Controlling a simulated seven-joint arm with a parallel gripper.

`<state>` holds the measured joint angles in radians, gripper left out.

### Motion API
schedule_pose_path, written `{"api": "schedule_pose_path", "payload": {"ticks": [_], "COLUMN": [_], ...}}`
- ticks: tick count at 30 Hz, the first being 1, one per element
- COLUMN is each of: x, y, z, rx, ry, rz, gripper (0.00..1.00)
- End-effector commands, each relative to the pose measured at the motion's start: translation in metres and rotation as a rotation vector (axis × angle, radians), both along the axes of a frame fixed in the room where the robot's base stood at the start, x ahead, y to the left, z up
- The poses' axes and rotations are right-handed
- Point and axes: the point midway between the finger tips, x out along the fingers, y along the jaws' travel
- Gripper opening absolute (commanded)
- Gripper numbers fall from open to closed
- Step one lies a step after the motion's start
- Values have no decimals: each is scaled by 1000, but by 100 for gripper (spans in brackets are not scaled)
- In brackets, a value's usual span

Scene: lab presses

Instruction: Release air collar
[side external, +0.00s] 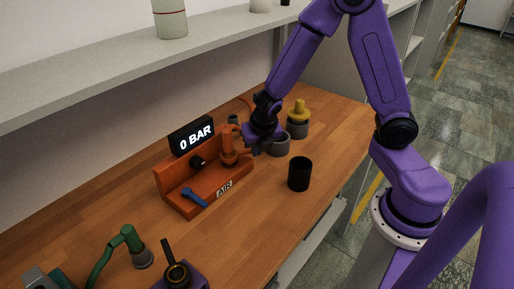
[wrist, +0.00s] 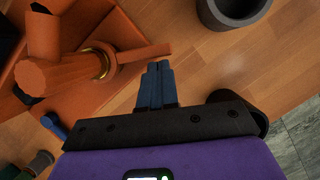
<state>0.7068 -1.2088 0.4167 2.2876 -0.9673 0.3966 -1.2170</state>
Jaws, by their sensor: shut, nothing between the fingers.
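The orange air fixture (side external: 205,187) stands on the bench, with an "AIR" label on its front and a display (side external: 192,134) reading "0 BAR". An orange cylinder (side external: 227,137) rises at its right end. In the wrist view, a brass-coloured ring (wrist: 103,63) shows at the orange cylindrical part, and an orange bar (wrist: 145,53) sticks out from there to the right. My gripper (wrist: 158,66) is shut and empty, its fingertips close beside that bar. I cannot tell whether they touch it. A blue lever (side external: 194,198) lies at the fixture's front; part of it also shows in the wrist view (wrist: 54,126).
A black cup (side external: 299,174) stands in front. A green-armed device (side external: 127,237) and a purple-based piece (side external: 178,274) are at front left. A shelf (side external: 95,85) runs above the bench.

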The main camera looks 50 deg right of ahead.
Motion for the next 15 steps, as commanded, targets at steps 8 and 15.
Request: {"api": "schedule_pose_path", "payload": {"ticks": [8, 15], "x": [4, 11], "y": [-5, -12], "z": [0, 0], "rx": [-1, 0], "ry": [0, 0], "rz": [63, 192], "gripper": [0, 0]}}
